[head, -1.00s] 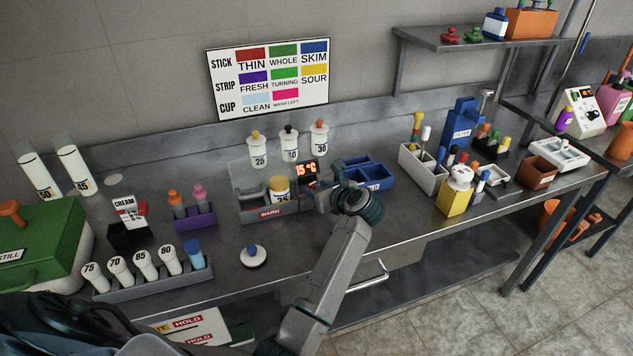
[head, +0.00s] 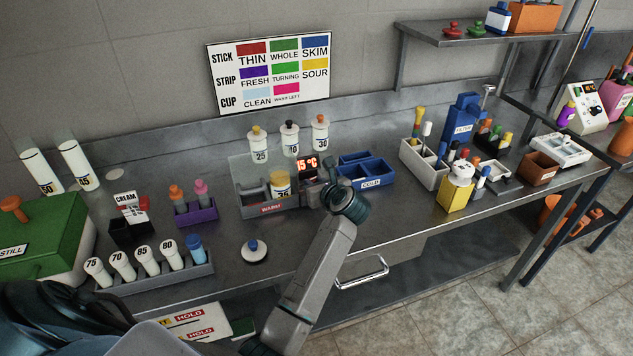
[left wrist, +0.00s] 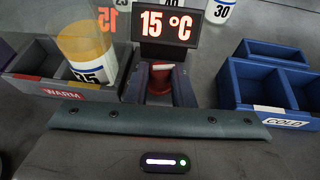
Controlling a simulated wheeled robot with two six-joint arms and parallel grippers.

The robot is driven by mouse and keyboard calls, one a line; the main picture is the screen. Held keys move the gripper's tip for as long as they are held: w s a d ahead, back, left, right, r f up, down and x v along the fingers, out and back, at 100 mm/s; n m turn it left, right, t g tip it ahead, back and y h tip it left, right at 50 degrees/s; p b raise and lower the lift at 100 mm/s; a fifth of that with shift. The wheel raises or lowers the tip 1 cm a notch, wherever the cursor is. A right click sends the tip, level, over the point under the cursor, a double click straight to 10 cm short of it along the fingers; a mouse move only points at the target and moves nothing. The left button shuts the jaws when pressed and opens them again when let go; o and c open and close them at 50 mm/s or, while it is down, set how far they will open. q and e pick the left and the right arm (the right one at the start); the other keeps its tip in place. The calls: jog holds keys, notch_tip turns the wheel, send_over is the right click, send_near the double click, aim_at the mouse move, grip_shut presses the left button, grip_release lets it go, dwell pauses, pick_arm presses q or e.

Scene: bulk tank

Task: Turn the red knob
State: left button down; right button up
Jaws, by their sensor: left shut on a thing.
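The red knob (left wrist: 159,86) sits below the display (left wrist: 167,25), which reads 15 °C in the left wrist view. My left gripper (left wrist: 159,92) has one finger on each side of the knob and is shut on it. In the head view my left gripper (head: 318,192) is at the front of the warming unit, under the display (head: 307,166). The knob is hidden there by my gripper and wrist. My right gripper is not in view.
Left of the knob is the WARM bay (left wrist: 40,82) with a yellow-banded jar (left wrist: 88,56) marked 35. On the right stands the blue COLD tray (left wrist: 243,98). A white disc with a blue knob (head: 254,250) lies on the bare counter in front.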

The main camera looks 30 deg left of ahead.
pick_arm(q)
jog(key=shift+s+a+r+m+t+h+p, duration=0.1)
jog(key=shift+m+t+h+p, duration=0.25)
jog(key=shift+m+t, duration=0.1)
jog(key=shift+s+a+r+m+t+h+p, duration=0.1)
jog(key=shift+m+t+h+p, duration=0.15)
jog(key=shift+m+t+p, duration=0.15)
jog(key=shift+f+m+t+h, duration=0.15)
jog(key=shift+m+t+h, duration=0.35)
jog(key=shift+m+t, duration=0.05)
jog(key=c, duration=1.3)
grip_release()
jog(key=shift+o, duration=0.2)
jog(key=shift+d, duration=0.1)
